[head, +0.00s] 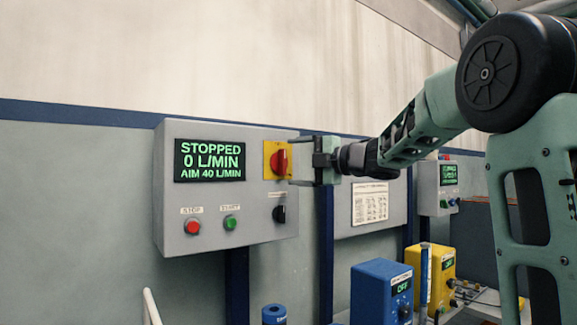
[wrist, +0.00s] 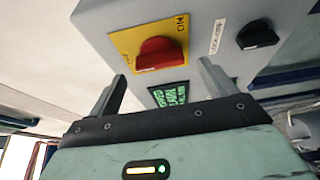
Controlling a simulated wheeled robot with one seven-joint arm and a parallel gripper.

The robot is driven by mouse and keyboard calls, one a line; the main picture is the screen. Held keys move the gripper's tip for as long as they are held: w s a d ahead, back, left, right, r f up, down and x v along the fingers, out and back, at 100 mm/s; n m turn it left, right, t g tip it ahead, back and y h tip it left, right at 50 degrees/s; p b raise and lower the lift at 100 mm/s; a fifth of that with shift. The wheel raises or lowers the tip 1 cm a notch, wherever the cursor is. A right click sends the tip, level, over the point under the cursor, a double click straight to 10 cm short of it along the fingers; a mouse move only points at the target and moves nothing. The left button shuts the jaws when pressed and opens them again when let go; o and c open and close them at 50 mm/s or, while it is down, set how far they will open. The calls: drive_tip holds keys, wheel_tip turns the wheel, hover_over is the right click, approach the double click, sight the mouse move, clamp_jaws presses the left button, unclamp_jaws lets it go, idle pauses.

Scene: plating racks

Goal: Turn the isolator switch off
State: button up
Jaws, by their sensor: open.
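The isolator switch is a red knob (head: 279,161) on a yellow plate (head: 267,148), at the right of the front of a grey control box (head: 240,225). In the wrist view the red knob (wrist: 158,54) sits on the yellow plate (wrist: 121,42), with the word ON legible on the plate. My gripper (head: 298,160) is open and empty, close to the right of the knob. In the wrist view its two fingers (wrist: 160,76) are spread, with the knob just beyond the gap between them. I see no contact with the knob.
The box's screen (head: 210,161) reads STOPPED, 0 L/MIN, AIM 40 L/MIN. Below are a red button (head: 193,227), a green button (head: 230,223) and a black knob (head: 280,214). A blue unit (head: 372,293) and a yellow unit (head: 443,266) stand lower right.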

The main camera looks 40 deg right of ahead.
drive_tip(key=b+v, duration=0.2)
drive_tip(key=v, duration=1.2)
